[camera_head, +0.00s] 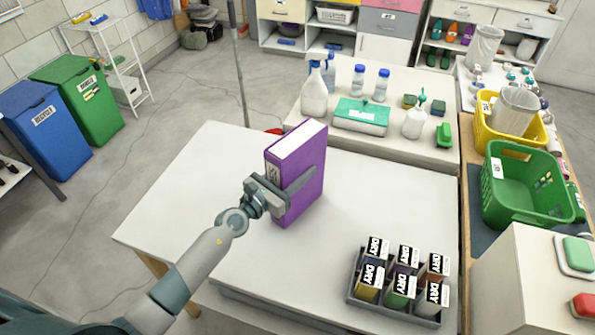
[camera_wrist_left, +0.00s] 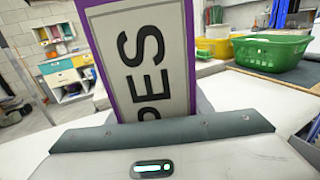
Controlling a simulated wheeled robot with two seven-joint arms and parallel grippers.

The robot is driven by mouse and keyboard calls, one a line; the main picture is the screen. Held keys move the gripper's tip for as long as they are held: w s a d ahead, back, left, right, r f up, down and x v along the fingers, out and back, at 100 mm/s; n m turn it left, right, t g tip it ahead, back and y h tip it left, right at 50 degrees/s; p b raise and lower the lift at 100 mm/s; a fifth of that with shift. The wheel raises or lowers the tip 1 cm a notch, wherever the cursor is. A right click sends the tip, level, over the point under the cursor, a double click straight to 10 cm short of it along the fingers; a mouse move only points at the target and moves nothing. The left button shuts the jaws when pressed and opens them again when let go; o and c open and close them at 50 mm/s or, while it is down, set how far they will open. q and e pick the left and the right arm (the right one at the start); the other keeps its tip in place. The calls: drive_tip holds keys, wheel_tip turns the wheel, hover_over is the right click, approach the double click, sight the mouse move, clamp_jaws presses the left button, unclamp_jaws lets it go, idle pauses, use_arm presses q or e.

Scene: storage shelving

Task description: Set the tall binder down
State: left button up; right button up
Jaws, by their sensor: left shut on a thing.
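The tall purple binder (camera_head: 301,178) stands upright over the white table (camera_head: 350,215); I cannot tell for sure whether its bottom edge touches the top. My left gripper (camera_head: 284,190) is shut on it, with a finger across its broad purple side. In the left wrist view the binder's spine label (camera_wrist_left: 150,60) fills the middle, with the large letters "PES" in view and purple edges beside it. The binder's lower part is hidden there by my gripper. My right gripper is not in view.
A grey tray of labelled containers (camera_head: 352,295) sits at the table's front right. Behind are a spray bottle (camera_head: 314,92) and a teal-and-white box (camera_head: 361,117). A green basket (camera_head: 497,190) stands right. The table left of the binder is clear.

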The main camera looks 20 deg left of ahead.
sight(298, 157)
use_arm(q)
wheel_tip(298, 157, up, 4)
drive_tip(key=shift+r+p, duration=0.25)
drive_tip(key=shift+p, duration=0.9)
drive_tip(key=s+d+r, duration=0.6)
drive_tip(key=d, duration=0.3)
drive_tip(key=shift+s+d+r, duration=0.25)
drive_tip(key=shift+d+r, duration=0.1)
drive_tip(key=shift+f, duration=0.1)
